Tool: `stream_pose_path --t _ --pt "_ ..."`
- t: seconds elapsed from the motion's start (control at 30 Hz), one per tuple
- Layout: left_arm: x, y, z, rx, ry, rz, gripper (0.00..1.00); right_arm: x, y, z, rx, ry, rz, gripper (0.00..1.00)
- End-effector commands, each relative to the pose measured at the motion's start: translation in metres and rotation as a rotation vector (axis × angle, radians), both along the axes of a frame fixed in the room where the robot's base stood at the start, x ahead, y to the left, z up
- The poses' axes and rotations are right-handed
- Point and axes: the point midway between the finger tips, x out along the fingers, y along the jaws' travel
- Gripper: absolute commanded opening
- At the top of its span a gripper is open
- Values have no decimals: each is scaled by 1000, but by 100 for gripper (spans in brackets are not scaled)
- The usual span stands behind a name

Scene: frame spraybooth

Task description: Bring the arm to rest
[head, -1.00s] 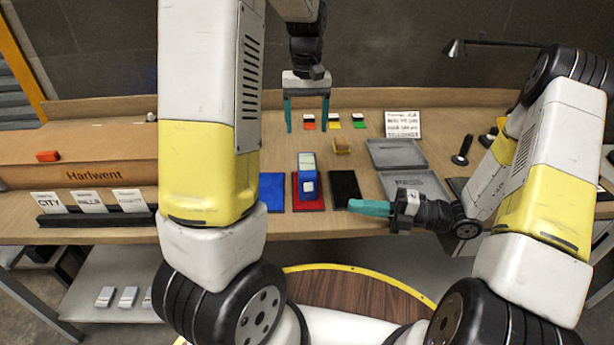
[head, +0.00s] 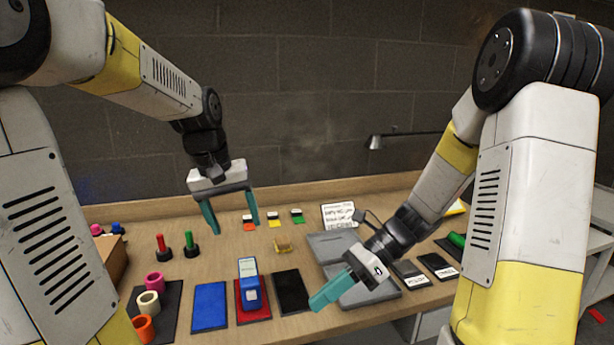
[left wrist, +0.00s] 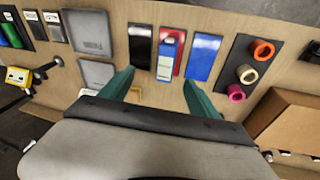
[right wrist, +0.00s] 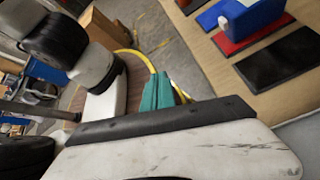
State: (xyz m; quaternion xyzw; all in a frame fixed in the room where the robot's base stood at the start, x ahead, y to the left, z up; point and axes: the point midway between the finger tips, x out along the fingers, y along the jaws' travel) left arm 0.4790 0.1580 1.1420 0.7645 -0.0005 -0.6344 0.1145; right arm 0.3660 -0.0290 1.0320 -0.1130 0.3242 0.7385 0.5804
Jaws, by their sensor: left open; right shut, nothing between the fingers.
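My left gripper (head: 232,212) is open and empty above the back left part of the bench (head: 190,268). Its two teal fingers stand apart in the left wrist view (left wrist: 160,85), with bench items below them. My right gripper (head: 318,302) is shut with nothing in it, near the front edge of the bench, just right of the black mat (head: 291,292). Its teal fingers lie together in the right wrist view (right wrist: 163,92). A blue block with a pale top (head: 249,284) stands on the red mat (head: 262,313), clear of both grippers.
A blue mat (head: 209,306) lies left of the red one. Pink, cream and orange rings (head: 148,302) sit on a dark mat at the left. Grey trays (head: 333,245) lie behind my right gripper.

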Motion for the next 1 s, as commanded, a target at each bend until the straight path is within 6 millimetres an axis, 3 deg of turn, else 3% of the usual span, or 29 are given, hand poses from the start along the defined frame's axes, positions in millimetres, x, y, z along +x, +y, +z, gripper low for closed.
stream_pose_path --t 0.3,0.6,0.8,1.0 --pt "-70 -6 30 -27 -171 -84 71 -26 -47 54 -233 -798 536 0" --pt "-129 -13 35 1 -319 -153 71 -34 -94 111 -524 -1395 1074 0" --pt "-148 -15 32 22 -372 -177 71 -37 -110 136 -664 -1572 1289 0" --pt "-151 -16 31 27 -380 -182 71 -38 -113 140 -689 -1598 1329 0"
